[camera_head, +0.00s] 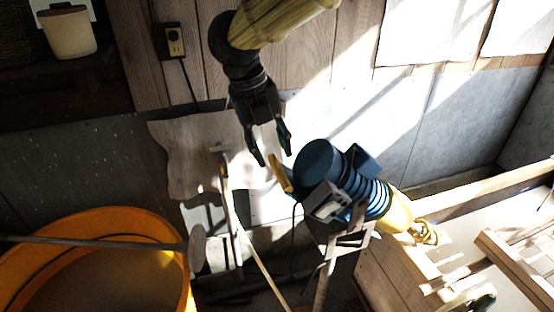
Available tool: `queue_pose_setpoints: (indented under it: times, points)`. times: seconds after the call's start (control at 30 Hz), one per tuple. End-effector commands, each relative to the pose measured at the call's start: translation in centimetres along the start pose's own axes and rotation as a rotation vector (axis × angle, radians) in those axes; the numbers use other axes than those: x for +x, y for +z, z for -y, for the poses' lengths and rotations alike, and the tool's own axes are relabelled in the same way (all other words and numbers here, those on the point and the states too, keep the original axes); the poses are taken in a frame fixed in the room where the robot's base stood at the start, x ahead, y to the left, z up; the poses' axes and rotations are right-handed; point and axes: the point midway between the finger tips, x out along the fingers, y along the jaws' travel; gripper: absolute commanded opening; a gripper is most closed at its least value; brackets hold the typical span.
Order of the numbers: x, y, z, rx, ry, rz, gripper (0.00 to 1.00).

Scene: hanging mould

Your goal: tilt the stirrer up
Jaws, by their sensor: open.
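A blue motor-like machine (319,163) with dark ribbed rings stands tilted at centre right. Its yellow tapered end (400,212) points to the lower right and ends in a small yellow looped part. I take this machine to be the stirrer, but cannot be sure. A yellow handle-like bar (280,173) juts up at its left side. My gripper (274,157) hangs from above with its dark fingers apart and empty. The fingertips are close above the yellow bar; whether they touch it I cannot tell.
A large orange tub (100,222) stands lower left, with a disc-ended rod (197,248) across it. A wooden stand (345,243) is under the machine. A wooden frame (517,270) lies at the right. Pale sheets (432,30) hang on the wall. Bright sunlight washes out the centre.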

Motion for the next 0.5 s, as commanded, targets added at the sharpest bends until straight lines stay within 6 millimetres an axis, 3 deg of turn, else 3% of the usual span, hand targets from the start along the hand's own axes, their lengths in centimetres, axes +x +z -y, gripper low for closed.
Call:
queue_pose_setpoints:
  times: [0.2, 0.5]
  points:
    - [3.4, 0.1, 0.1, -0.002, -0.001, -0.005, 0.41]
    - [5.7, 0.1, 0.0, -0.002, 0.000, -0.002, 0.41]
